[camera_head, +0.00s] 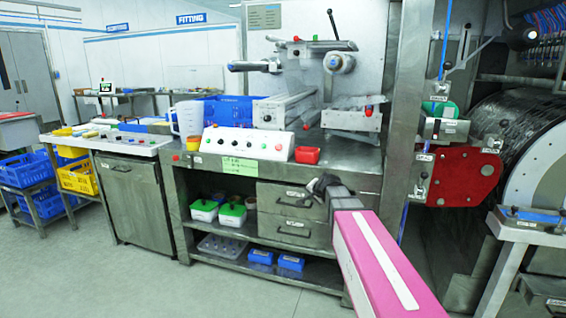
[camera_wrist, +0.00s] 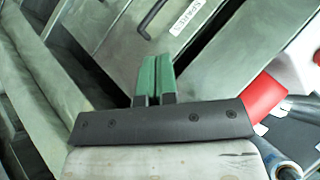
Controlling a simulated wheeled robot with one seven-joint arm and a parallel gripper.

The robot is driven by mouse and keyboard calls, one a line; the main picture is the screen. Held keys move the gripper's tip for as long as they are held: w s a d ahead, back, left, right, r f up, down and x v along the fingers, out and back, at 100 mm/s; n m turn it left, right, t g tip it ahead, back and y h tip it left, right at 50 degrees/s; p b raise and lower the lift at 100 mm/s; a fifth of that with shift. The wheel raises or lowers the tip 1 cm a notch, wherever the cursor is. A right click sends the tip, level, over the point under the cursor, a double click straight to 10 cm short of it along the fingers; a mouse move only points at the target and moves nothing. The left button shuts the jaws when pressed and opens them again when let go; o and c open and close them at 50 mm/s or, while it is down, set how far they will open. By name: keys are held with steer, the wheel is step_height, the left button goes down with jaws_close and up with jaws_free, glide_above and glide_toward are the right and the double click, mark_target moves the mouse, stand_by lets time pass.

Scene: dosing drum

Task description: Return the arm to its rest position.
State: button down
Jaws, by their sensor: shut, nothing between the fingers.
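My gripper (camera_head: 322,184) is at the end of my pink arm, in front of the drawers under the steel bench. In the wrist view its two green fingertips (camera_wrist: 152,76) are together, with nothing between them. My arm reaches in from the lower right of the head view and hides part of the bench's right side.
The steel bench (camera_head: 345,172) carries a white button panel (camera_head: 240,143) and a red bin (camera_head: 307,155). Drawers (camera_head: 285,196) sit close behind my gripper; a labelled drawer front (camera_wrist: 185,25) fills the wrist view's top. A large drum (camera_head: 510,115) stands at right. Floor at left is clear.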

steer(key=s+d+f+n+g+h, duration=0.1)
steer(key=s+d+f+n+g, duration=0.1)
steer(key=s+f, duration=0.4)
steer(key=s+d+f+n+g+h, duration=0.1)
steer(key=s+f, duration=0.5)
steer(key=s, duration=0.6)
steer(key=s+d+f+n+g+h, duration=0.1)
steer(key=s+d+f+n+g, duration=0.2)
steer(key=s, duration=0.6)
step_height(320, 180, down, 4)
steer(key=n+g, duration=0.2)
steer(key=g, duration=0.1)
steer(key=shift+d+h, duration=0.3)
steer(key=shift+d, duration=0.05)
steer(key=shift+s+f, duration=0.1)
